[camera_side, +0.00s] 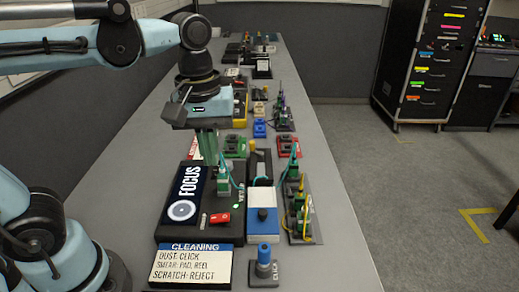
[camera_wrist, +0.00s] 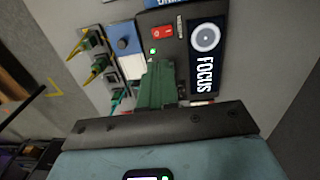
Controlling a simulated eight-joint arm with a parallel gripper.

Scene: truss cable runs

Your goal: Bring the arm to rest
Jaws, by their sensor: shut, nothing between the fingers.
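My gripper (camera_side: 209,158) hangs over the bench with its green fingers pointing down, behind the black FOCUS unit (camera_side: 223,229). The fingers are together, with nothing seen between them. In the wrist view the shut gripper (camera_wrist: 158,68) shows as a green block in front of the FOCUS unit (camera_wrist: 165,50).
A blue-topped CLICK cleaner (camera_side: 264,262) stands in front. Clear bench lies along the right edge.

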